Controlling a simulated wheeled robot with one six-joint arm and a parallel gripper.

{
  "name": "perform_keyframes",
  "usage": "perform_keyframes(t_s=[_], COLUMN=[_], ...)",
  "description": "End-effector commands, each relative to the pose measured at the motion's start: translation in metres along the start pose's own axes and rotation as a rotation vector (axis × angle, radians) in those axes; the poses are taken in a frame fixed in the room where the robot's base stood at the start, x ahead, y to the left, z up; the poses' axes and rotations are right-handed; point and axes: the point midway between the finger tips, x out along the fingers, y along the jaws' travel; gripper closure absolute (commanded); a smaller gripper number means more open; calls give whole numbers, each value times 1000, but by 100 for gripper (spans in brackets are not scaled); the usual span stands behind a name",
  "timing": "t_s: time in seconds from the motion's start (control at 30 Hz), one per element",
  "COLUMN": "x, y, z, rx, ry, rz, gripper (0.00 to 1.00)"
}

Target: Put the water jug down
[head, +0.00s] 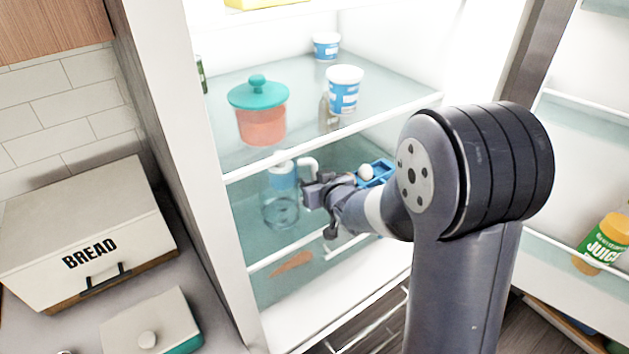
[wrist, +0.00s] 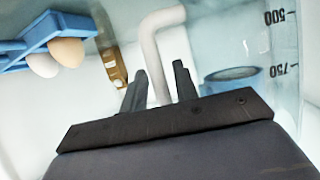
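The water jug (head: 281,208) is clear, with a white handle, and is upright in the fridge at the lower glass shelf (head: 262,247). I cannot tell whether its base touches the shelf. My gripper (head: 311,187) is at the right side of the jug, at its handle. In the wrist view the white handle (wrist: 164,22) passes between the two dark fingers (wrist: 160,82), which sit close on both sides of it. The jug's clear wall (wrist: 283,45) with dark volume marks shows at the right there.
A blue egg tray (head: 379,174) with eggs is behind my gripper. A teal-lidded pot (head: 262,115) and a blue-and-white cup (head: 344,90) stand on the shelf above. A carrot (head: 291,262) lies low in front. The bread box (head: 85,235) is outside, left.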

Motion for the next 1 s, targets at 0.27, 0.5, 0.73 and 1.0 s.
perform_keyframes(t_s=[0.27,0.5,0.73,1.0], x=[0,-9,-45,-90], y=[0,0,0,0], z=[0,-4,-4,-4], rx=[0,0,0,-1], ry=[0,2,4,2], rz=[0,1,1,1], gripper=[64,64,64,64])
